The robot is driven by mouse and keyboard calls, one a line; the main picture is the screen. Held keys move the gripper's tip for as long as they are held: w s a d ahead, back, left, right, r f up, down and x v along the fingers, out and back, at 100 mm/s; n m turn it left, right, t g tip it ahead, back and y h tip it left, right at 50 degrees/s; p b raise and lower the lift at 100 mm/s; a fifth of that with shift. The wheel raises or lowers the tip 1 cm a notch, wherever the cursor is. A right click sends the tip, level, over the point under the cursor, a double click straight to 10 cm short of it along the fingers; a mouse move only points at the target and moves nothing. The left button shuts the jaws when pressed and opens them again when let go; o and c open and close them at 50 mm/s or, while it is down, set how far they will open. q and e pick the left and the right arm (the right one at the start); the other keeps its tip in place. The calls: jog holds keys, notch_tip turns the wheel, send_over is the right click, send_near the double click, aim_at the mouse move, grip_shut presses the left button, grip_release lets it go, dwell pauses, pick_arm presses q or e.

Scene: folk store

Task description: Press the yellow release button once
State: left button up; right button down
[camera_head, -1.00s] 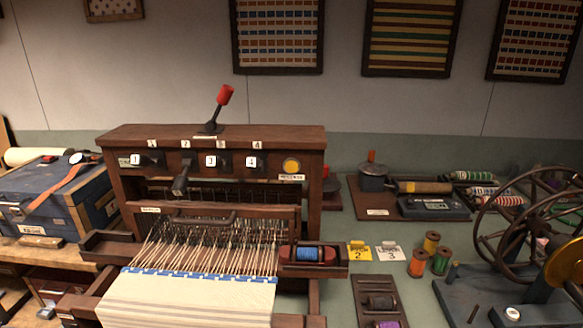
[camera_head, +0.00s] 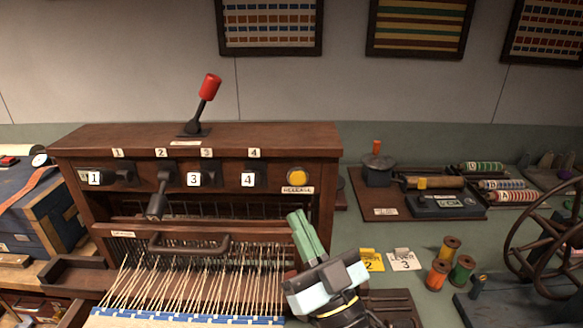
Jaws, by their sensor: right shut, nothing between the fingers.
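The yellow release button (camera_head: 298,177) is a round disc on the right end of the wooden loom's front panel (camera_head: 225,180). A label reading "RELEASE" (camera_head: 297,190) sits just below it. My right gripper (camera_head: 295,215) comes in from the bottom right, its green fingers shut and empty. In the picture its fingertips are just below the button and its label. I cannot tell how far they are in front of the panel. My left gripper is not in view.
A red-tipped lever (camera_head: 209,87) stands on the loom's top. Numbered levers line the panel, the second (camera_head: 158,190) hanging lower. A yellow card (camera_head: 371,261), thread spools (camera_head: 438,274) and a spinning wheel (camera_head: 545,245) are at right.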

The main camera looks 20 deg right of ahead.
aim_at(298, 178)
jog(key=w, duration=0.2)
jog(key=w+d+b, duration=0.1)
jog(key=w, duration=0.2)
jog(key=w+d, duration=0.1)
jog(key=w, duration=0.2)
jog(key=shift+d, duration=0.2)
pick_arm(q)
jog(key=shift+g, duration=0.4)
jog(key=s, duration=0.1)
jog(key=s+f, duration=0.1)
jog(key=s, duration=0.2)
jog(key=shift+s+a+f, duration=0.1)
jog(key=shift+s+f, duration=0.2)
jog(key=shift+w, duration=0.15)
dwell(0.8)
pick_arm(e)
jog(key=shift+w, duration=0.1)
jog(key=shift+w+d, duration=0.15)
jog(key=shift+w, duration=0.15)
